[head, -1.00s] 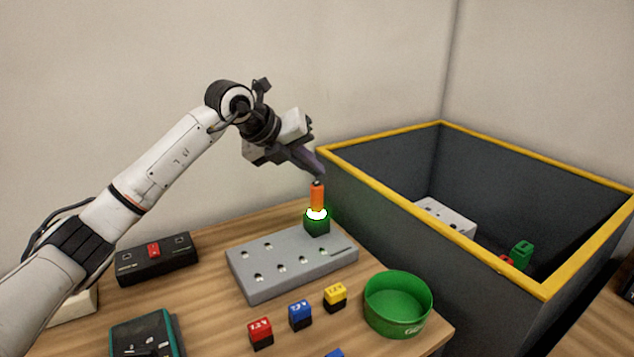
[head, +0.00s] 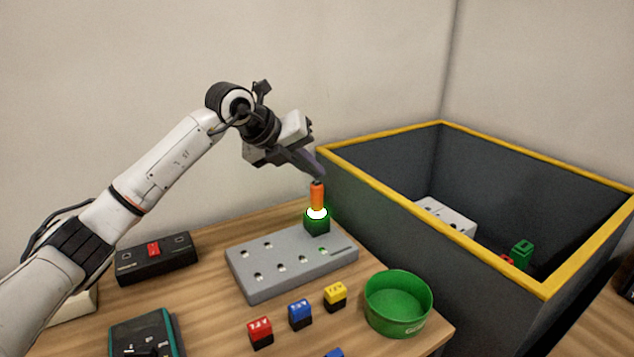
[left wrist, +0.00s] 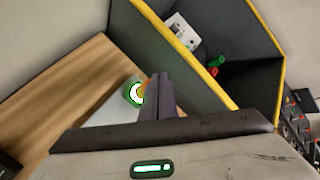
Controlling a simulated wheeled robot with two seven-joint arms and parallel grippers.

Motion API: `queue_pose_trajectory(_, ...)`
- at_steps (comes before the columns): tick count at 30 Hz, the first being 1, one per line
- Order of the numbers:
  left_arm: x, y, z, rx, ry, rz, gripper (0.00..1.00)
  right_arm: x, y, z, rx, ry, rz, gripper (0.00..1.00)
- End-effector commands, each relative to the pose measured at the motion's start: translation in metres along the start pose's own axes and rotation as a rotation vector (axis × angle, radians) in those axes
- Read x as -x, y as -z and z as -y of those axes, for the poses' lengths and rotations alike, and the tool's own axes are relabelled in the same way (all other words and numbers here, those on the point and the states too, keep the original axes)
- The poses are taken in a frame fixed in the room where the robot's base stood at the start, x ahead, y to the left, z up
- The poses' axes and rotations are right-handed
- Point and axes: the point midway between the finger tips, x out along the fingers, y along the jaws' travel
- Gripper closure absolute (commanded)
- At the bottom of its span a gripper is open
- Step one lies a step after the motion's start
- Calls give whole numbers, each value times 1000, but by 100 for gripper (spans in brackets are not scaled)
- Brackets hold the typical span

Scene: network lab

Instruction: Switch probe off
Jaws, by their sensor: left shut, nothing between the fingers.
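The probe (head: 317,196) is an orange stick with a dark tip, standing upright in a green block at the back right corner of the grey panel (head: 290,265). A white glowing ring (head: 317,213) lights its base. My left gripper (head: 319,172) is shut and empty, its fingertips pointing down just above the probe's top. Whether they touch it I cannot tell. In the left wrist view the shut fingers (left wrist: 161,95) partly cover the probe, and the glowing ring (left wrist: 136,93) shows beside them. My right gripper is not in view.
A large dark bin with a yellow rim (head: 440,123) stands close on the right. A green round bowl (head: 398,303), red, blue and yellow blocks (head: 300,315), a black box with a red switch (head: 157,258) and a teal-edged device (head: 146,335) are on the table.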

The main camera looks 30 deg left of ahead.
Motion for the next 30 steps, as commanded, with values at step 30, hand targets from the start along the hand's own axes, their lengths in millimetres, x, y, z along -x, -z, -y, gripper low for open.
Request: queue_pose_trajectory(30,-1,1,-1,0,0,0,100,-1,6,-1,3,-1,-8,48)
